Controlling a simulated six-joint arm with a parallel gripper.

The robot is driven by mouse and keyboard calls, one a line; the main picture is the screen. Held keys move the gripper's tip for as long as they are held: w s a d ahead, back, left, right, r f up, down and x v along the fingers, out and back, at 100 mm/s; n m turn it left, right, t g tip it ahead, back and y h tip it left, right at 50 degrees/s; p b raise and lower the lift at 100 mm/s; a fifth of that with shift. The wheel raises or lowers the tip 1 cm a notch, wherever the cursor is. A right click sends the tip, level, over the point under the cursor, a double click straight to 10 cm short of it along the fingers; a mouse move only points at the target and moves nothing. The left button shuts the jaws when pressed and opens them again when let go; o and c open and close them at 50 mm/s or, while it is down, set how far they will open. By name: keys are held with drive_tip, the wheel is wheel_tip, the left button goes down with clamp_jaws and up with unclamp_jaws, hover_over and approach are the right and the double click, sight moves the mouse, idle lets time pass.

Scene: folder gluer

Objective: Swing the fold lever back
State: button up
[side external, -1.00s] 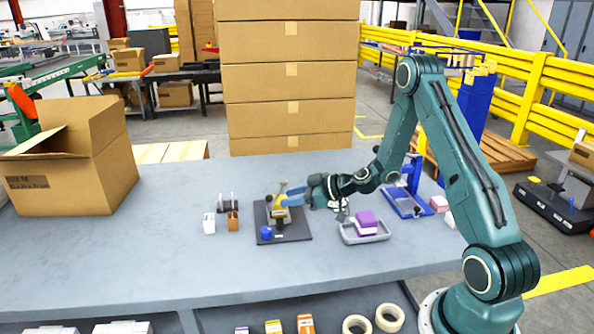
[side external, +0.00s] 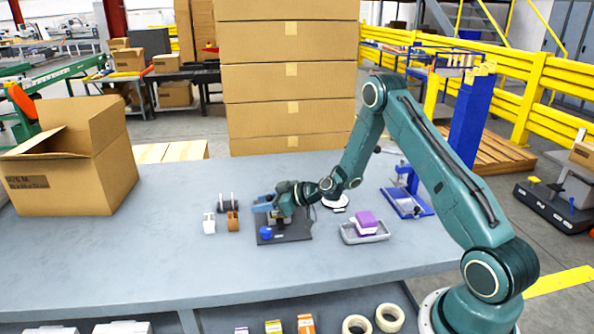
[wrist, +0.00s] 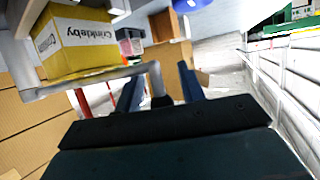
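The folder gluer stands on a dark base plate (side external: 294,232) on the grey bench in the side view; my gripper (side external: 263,203) covers most of it. In the wrist view a yellow carton (wrist: 82,42) labelled "Crinkleby" sits at upper left. The fold lever, a grey bent bar (wrist: 95,77), runs below the carton and turns down between the two blue fingers of my gripper (wrist: 160,78). The fingers stand apart, with gaps visible beside the bar's end. A blue round part (side external: 266,232) sits on the plate's front left.
A small white holder (side external: 209,223) and a brown one (side external: 232,222) stand left of the plate. A grey tray (side external: 352,237) with a purple block (side external: 366,220) is to the right, a blue stand (side external: 408,200) beyond it. A large open carton (side external: 75,175) is at the left.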

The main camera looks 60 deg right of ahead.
drive_tip(key=shift+c, duration=0.2)
clamp_jaws()
